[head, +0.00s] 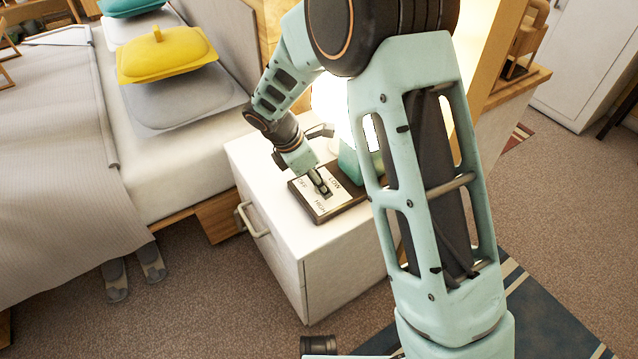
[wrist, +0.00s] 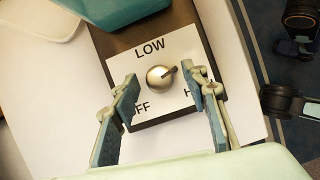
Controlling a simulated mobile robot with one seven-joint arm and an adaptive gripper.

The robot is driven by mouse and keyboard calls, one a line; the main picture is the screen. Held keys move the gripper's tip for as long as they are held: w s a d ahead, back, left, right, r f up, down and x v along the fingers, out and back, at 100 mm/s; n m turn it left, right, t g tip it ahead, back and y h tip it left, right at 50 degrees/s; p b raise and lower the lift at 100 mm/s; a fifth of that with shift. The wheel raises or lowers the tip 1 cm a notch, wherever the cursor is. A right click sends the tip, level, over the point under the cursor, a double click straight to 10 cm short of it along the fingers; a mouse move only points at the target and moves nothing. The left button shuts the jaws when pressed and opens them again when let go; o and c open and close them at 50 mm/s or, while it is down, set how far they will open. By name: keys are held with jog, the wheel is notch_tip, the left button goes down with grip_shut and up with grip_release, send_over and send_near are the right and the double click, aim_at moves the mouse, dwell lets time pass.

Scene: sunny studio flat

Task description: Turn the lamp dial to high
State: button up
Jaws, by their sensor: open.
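The lamp dial (wrist: 160,78) is a round metal knob on a white plate (wrist: 150,57) marked LOW, OFF and a third word starting with H, partly covered by a finger. Its dark pointer mark faces upper right in the wrist view, between LOW and the H word. The plate, with HIGH readable, also shows in the head view (head: 331,204), on a dark base (head: 350,200). My gripper (wrist: 159,74) is open, one finger on each side of the knob, with visible gaps. In the head view my gripper (head: 319,184) covers the knob. The lamp (head: 335,105) glows brightly.
The dial base stands on a white bedside cabinet (head: 335,265) with a handle (head: 252,220). The teal lamp foot (head: 348,162) stands close behind the plate. A bed (head: 165,170) with cushions is at left, and slippers (head: 133,275) lie on the carpet.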

jog(key=shift+f, duration=0.1)
jog(key=shift+c, duration=0.5)
grip_shut()
jog(key=shift+m+p, duration=0.3)
jog(key=m+g+p, duration=0.1)
jog(key=m+p, duration=0.1)
jog(key=m, duration=0.1)
jog(key=shift+w+g, duration=0.15)
jog(key=shift+g, duration=0.15)
jog(key=shift+w+m+g+p, duration=0.1)
jog(key=shift+m+g+p, duration=0.45)
jog(key=shift+m, duration=0.75)
jog(key=shift+m+g+p, duration=0.35)
jog(key=shift+m+p, duration=0.4)
jog(key=shift+m, duration=0.55)
jog(key=shift+o, duration=0.5)
grip_release()
